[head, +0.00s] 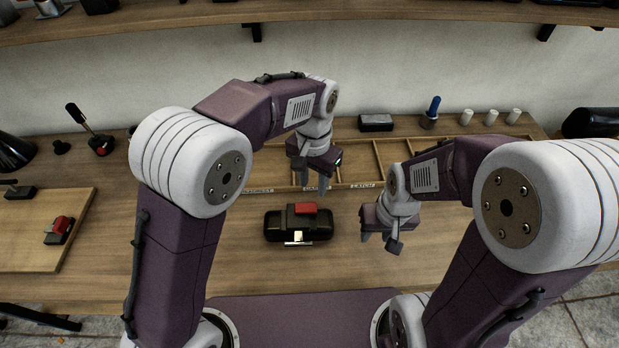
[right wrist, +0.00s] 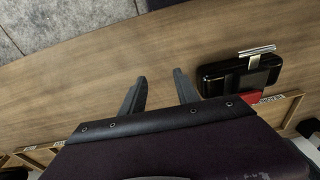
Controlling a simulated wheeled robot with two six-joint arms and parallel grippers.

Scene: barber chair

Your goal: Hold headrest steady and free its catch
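The headrest (head: 275,226) is a dark, glossy padded block lying on the wooden bench. A red piece (head: 306,208), perhaps its catch, sits on top, and a bright metal plate (head: 298,238) shows at its front edge. My left gripper (head: 318,188) is open and empty above and behind the headrest. My right gripper (head: 380,241) is open and empty, to the right of the headrest and apart from it. In the right wrist view its two fingers (right wrist: 160,92) stand apart over bare wood, and the headrest (right wrist: 212,78) lies to their right.
A shallow divided wooden tray (head: 350,186) with labelled compartments lies behind the headrest. A board (head: 25,225) with a red-and-black part is at the left. A blue-handled tool (head: 432,108) and white cups (head: 466,117) stand at the back. Bench around the headrest is clear.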

